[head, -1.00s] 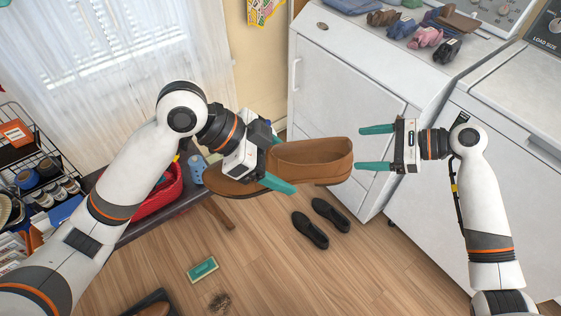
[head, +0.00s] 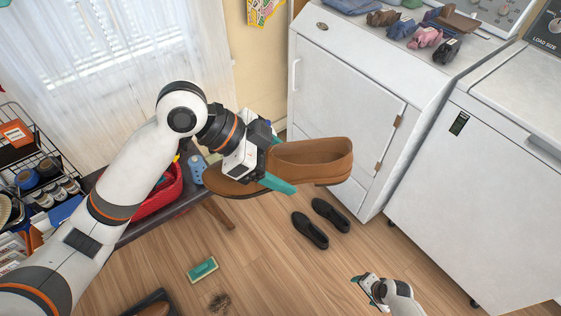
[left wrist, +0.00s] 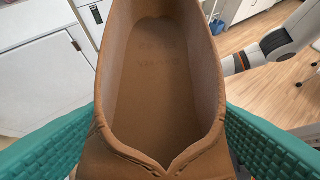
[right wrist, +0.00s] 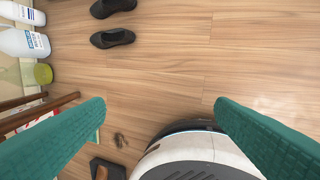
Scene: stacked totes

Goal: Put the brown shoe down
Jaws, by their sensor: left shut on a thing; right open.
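The brown shoe (head: 312,162) is held up in the air in the head view, its heel end to the right and its toe to the left. My left gripper (head: 280,165) is shut on it around the middle, with a teal finger showing on the near side. In the left wrist view the shoe's opening (left wrist: 160,70) fills the middle, between the two teal fingers. My right gripper (head: 368,290) is low at the bottom right of the head view, apart from the shoe. In the right wrist view its fingers (right wrist: 160,115) are wide apart with nothing between them.
A pair of black shoes (head: 311,230) lies on the wooden floor below the brown shoe. A teal brush (head: 202,269) lies nearer. A dark bench with a red basket (head: 160,190) is at left. White machines (head: 345,95) stand at right. Open floor (head: 270,270) lies between.

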